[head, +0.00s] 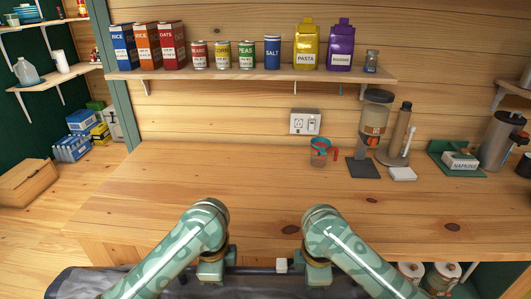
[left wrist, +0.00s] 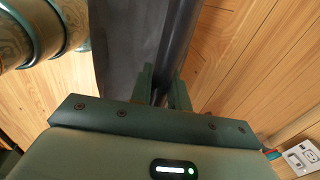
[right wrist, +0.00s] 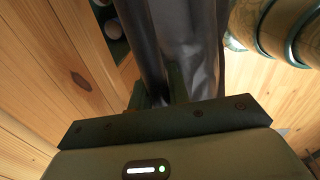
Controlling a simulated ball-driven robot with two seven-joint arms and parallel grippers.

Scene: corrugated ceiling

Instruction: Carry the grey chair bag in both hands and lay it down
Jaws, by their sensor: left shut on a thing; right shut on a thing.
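The grey chair bag (head: 66,283) spans the bottom of the head view in front of the counter, mostly hidden by my arms and cut off by the lower edge. A dark bar or strap with a white piece runs between my two hands along it. My left gripper (head: 211,275) is shut on the bag's dark edge; in the left wrist view its fingers (left wrist: 165,92) close around it, beside the grey cloth (left wrist: 118,40). My right gripper (head: 319,275) is shut on it further right; the right wrist view shows its fingers (right wrist: 160,92) and the hanging cloth (right wrist: 188,40).
The wooden counter (head: 230,185) is clear across its left and middle. A measuring cup (head: 319,154), a dispenser (head: 373,125), a napkin box (head: 460,161) and a steel urn (head: 497,140) stand at the back right. A shelf (head: 260,75) of groceries hangs above. A cardboard box (head: 28,182) lies at far left.

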